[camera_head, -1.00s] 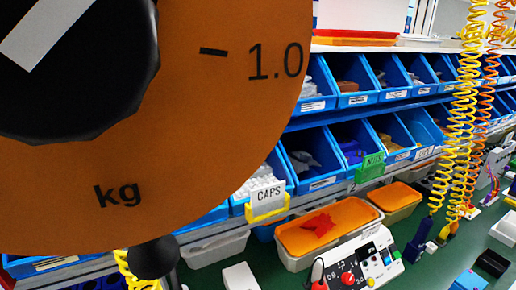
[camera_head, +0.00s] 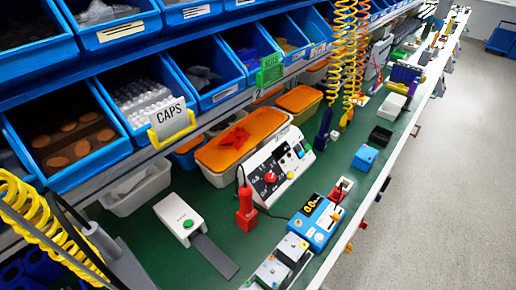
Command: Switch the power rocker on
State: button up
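A white sloped control panel (camera_head: 262,190) stands on the green bench, right of the middle of the head view. It carries a red rotary knob (camera_head: 270,177), small coloured buttons and some dark parts on its face. The power rocker is too small to tell apart clearly, and I cannot tell its position. My gripper is not in view, so I cannot see whether it is open or shut.
An orange-topped bin (camera_head: 240,142) stands behind the panel, below blue parts bins. A red handheld tool (camera_head: 246,208) stands in front of it. A blue meter (camera_head: 318,222) and white device (camera_head: 180,219) are nearby. Coiled cables hang behind. Grey floor lies right.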

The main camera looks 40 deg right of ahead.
aim_at(307, 147)
jog(key=l+z, duration=0.15)
jog(key=l, duration=0.3)
jog(key=i+l+z, duration=0.15)
jog(key=l, duration=0.35)
jog(key=l+z, duration=0.15)
jog(key=l, duration=0.3)
